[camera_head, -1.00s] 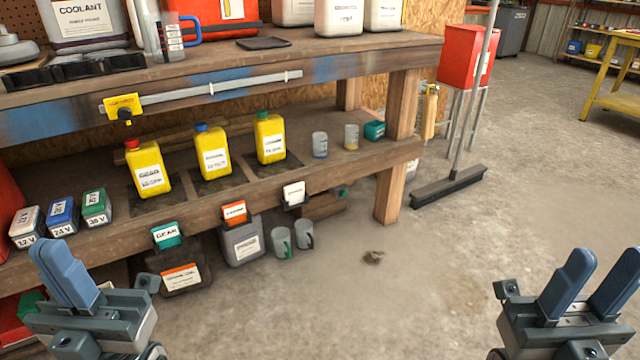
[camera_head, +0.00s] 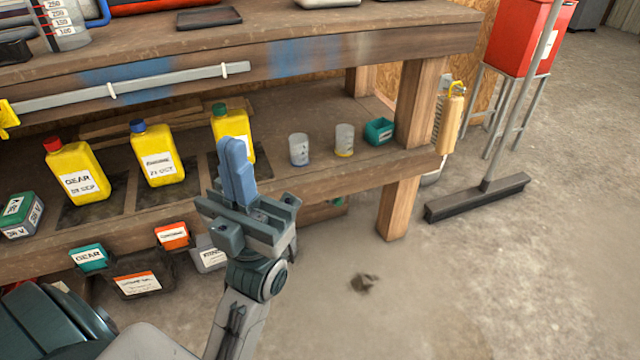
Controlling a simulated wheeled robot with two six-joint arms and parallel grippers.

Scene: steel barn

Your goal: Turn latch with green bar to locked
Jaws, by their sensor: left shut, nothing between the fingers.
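I cannot make out a latch with a green bar in this view. My left gripper (camera_head: 234,150) is raised in the middle, in front of the lower shelf. Its blue fingers are shut together with nothing between them. It covers part of a yellow bottle with a green cap (camera_head: 228,122). A yellow fitting (camera_head: 7,119) is cut off at the left edge, at the end of a grey rail (camera_head: 170,84) on the bench's front beam. My right gripper is out of view.
A broom (camera_head: 478,198) and red container (camera_head: 524,35) are right of the bench post (camera_head: 411,140).

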